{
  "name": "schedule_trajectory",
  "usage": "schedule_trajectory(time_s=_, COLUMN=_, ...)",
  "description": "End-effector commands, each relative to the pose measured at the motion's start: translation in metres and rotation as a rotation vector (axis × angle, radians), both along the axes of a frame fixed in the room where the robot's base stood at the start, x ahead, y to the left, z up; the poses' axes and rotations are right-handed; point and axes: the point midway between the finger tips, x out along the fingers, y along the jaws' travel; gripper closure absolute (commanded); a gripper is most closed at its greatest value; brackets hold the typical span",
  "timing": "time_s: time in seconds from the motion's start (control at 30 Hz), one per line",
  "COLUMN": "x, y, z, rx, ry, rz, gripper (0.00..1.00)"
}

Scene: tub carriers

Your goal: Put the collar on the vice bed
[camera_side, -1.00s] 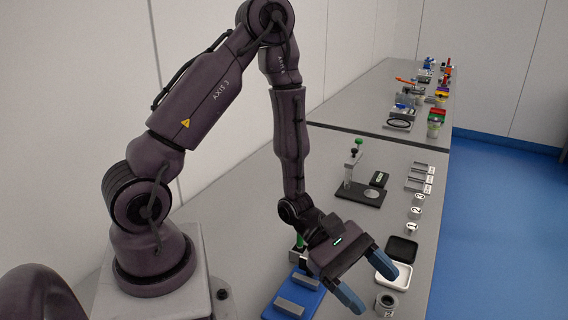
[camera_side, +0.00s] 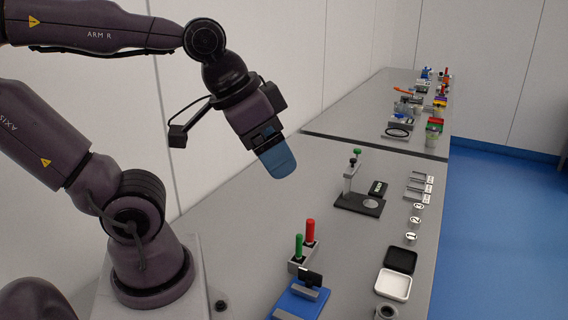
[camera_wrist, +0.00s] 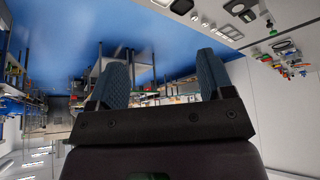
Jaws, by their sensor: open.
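The blue vice bed (camera_side: 302,304) lies at the bottom of the side view, with grey jaw bars across it and a dark block (camera_side: 312,277) at its far end. A grey ring-like piece with a dark hole, which looks like the collar (camera_side: 386,312), stands to its right, cut by the lower picture edge. My gripper (camera_side: 280,170) is raised high above the table, up and left of the vice. In the wrist view its two blue fingers (camera_wrist: 160,84) are spread apart with nothing between them.
A green handle (camera_side: 298,245) and a red handle (camera_side: 310,231) stand upright just behind the vice. A white tray (camera_side: 393,285) and a black tray (camera_side: 401,260) lie at the right. A dark-based stand (camera_side: 358,204) is farther back. The table's middle is mostly clear.

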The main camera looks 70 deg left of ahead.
Motion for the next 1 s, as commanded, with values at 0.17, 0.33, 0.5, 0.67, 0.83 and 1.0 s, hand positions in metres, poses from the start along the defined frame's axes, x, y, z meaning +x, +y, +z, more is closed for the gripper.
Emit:
schedule_trajectory(time_s=0.17, x=0.0, y=0.002, z=0.002, rx=0.011, ry=-0.01, rz=-0.002, gripper=0.26)
schedule_trajectory(time_s=0.33, x=0.0, y=0.002, z=0.002, rx=0.01, ry=-0.009, rz=-0.002, gripper=0.26)
schedule_trajectory(time_s=0.5, x=0.001, y=-0.001, z=-0.002, rx=0.01, ry=0.012, rz=-0.014, gripper=0.26)
schedule_trajectory(time_s=0.67, x=0.012, y=-0.01, z=-0.026, rx=0.009, ry=0.144, rz=-0.053, gripper=0.26)
schedule_trajectory(time_s=0.83, x=0.04, y=-0.03, z=-0.059, rx=-0.037, ry=0.311, rz=-0.031, gripper=0.26)
schedule_trajectory(time_s=1.0, x=0.071, y=-0.054, z=-0.101, rx=-0.115, ry=0.449, rz=0.15, gripper=0.26)
